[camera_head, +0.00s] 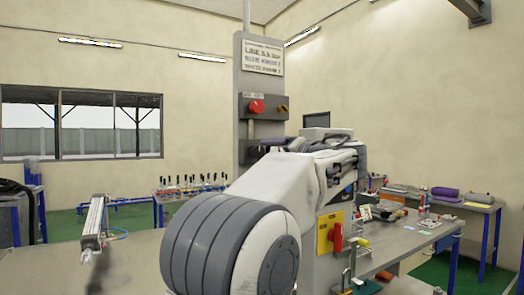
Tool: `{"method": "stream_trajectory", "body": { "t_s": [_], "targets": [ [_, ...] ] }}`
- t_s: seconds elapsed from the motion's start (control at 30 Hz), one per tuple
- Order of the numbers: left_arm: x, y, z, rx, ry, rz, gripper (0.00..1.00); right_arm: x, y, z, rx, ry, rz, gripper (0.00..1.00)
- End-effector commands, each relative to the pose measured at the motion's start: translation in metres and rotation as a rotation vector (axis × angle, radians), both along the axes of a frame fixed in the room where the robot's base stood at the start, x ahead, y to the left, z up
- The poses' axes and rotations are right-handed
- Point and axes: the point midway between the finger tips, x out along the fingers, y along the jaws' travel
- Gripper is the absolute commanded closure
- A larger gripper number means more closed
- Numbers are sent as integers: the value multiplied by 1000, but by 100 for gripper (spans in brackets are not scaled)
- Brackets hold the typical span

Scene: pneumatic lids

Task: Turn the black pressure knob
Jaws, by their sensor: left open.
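A tall grey control post (243,80) stands in the middle with a sign at its top. I cannot make out a black pressure knob for certain; my arm covers the lower part of the post. My left arm fills the centre, and its dark left gripper (264,146) is at the post, below the box. The gripper is open, its fingers small and partly hidden. I cannot tell whether it touches anything. My right gripper is out of view.
A yellow plate with a red switch (336,237) stands right of my arm, beside a cluttered grey workbench (410,240). A silver cylinder (94,218) stands on the grey surface at left. A rack of several coloured-handled tools (190,187) is behind. Green floor shows beyond.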

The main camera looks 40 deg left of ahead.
Motion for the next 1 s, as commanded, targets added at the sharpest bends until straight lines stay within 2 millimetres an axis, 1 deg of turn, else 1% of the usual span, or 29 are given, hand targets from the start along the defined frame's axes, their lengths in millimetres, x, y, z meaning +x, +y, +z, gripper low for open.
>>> {"method": "stream_trajectory", "body": {
  "t_s": [0.03,0.2,0.4,0.6,0.83,0.87,0.9,0.97,1.0],
  "targets": [
    [3,10,3,0,4,4,21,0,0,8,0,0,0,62],
    [16,41,4,0,6,3,21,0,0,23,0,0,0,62],
    [28,67,2,-1,5,0,21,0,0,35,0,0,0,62],
    [32,78,0,-2,3,-2,21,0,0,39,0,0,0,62],
    [33,78,-1,-2,3,-4,21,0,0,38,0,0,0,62],
    [33,78,-1,-2,3,-4,25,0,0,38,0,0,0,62],
    [33,78,-1,-2,3,-4,40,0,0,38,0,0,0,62],
    [33,78,-1,-2,3,-4,63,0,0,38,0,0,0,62],
    [33,78,-1,-2,4,-4,79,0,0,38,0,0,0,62]
  ]
}}
